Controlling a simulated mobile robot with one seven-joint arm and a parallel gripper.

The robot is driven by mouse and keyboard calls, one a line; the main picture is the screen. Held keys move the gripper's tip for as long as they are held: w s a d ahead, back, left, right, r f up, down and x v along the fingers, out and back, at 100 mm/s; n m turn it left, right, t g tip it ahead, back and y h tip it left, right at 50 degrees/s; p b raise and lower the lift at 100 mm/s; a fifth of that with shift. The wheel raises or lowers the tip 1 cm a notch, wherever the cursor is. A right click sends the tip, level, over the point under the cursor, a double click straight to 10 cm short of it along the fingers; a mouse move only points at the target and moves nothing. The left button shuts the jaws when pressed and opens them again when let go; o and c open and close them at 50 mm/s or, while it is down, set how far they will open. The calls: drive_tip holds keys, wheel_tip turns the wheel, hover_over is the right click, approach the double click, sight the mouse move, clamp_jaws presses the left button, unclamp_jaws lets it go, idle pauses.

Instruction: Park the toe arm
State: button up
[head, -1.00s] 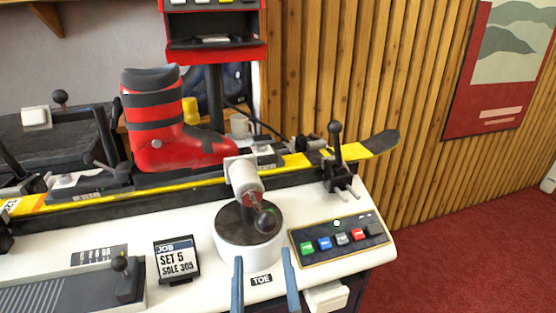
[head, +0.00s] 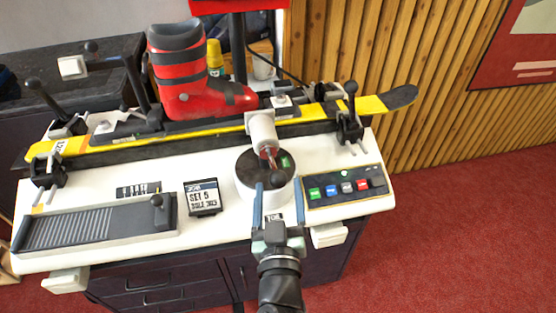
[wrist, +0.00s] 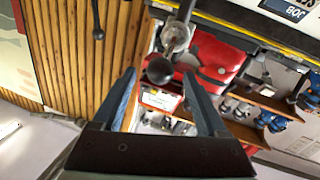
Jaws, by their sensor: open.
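The toe arm (head: 262,131) is a pale cylinder on a round white pedestal with a dark top, above a "TOE" label. It points back toward the ski boot's toe. Its dark ball knob (head: 278,179) faces me on a reddish stem. My gripper (head: 271,190) is open, its blue fingers at either side of the knob in the head view. In the wrist view the knob (wrist: 159,71) shows between the fingertips, with space on both sides; I cannot tell how deep it sits. A green mark (head: 286,162) shows on the pedestal top.
A red and black boot (head: 182,75) stands on a yellow ski (head: 90,146) clamped along the bench. A button panel (head: 343,187) lies right of the pedestal. A "SET 5" job card (head: 202,198) and a grey slide plate (head: 95,226) lie left.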

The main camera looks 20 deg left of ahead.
drive_tip(key=p+x, duration=0.1)
drive_tip(key=x, duration=0.5)
drive_tip(key=shift+w+a, duration=0.2)
drive_tip(key=shift+w, duration=0.1)
drive_tip(key=shift+c, duration=0.3)
clamp_jaws()
idle(0.9)
